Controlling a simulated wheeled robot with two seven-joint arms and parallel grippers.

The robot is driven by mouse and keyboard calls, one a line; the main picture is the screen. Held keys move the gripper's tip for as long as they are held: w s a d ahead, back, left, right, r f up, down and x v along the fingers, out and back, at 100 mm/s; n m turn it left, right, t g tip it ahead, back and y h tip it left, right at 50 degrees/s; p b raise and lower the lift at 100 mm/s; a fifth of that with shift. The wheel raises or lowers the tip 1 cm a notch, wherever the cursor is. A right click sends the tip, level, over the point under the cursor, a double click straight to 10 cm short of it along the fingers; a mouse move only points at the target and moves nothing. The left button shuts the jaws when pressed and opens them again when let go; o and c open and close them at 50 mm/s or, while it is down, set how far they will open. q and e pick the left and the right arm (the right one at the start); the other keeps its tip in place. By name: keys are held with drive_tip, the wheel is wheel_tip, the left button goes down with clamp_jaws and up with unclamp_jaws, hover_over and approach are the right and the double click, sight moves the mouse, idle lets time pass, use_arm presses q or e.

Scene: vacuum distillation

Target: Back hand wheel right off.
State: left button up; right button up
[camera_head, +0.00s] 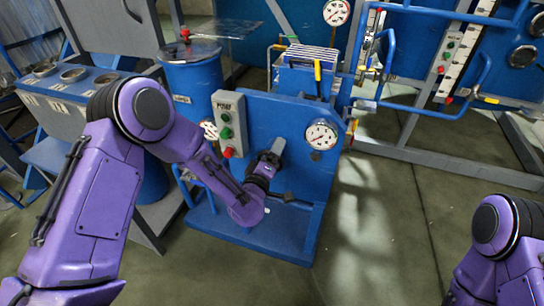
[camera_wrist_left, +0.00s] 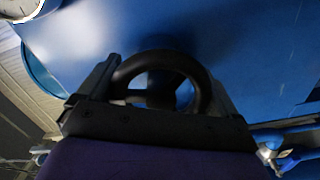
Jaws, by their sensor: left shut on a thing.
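The black hand wheel (camera_wrist_left: 155,62) sits in front of the blue panel in the left wrist view, a dark ring with a dark hub in its middle. My left gripper (camera_wrist_left: 163,72) has one finger on each side of the wheel and is shut on its rim. In the head view my left gripper (camera_head: 272,158) reaches the front of the blue panel (camera_head: 285,112), left of and below a round white gauge (camera_head: 321,134). The wheel is hidden there behind my gripper. Only part of my right arm shows at the lower right; its gripper is out of view.
A grey switch box (camera_head: 229,120) with green and red buttons stands left of my left gripper. A blue drum (camera_head: 192,80) is behind it. The floor (camera_head: 385,220) right of the panel is clear.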

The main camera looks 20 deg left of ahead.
use_arm(q)
drive_tip(key=shift+n, duration=1)
drive_tip(key=o, duration=0.7)
drive_tip(key=s+b, duration=0.1)
drive_tip(key=s, duration=0.9)
drive_tip(key=shift+s+a+b, duration=0.15)
drive_tip(key=shift+s+b, duration=0.15)
drive_tip(key=shift+b, duration=0.05)
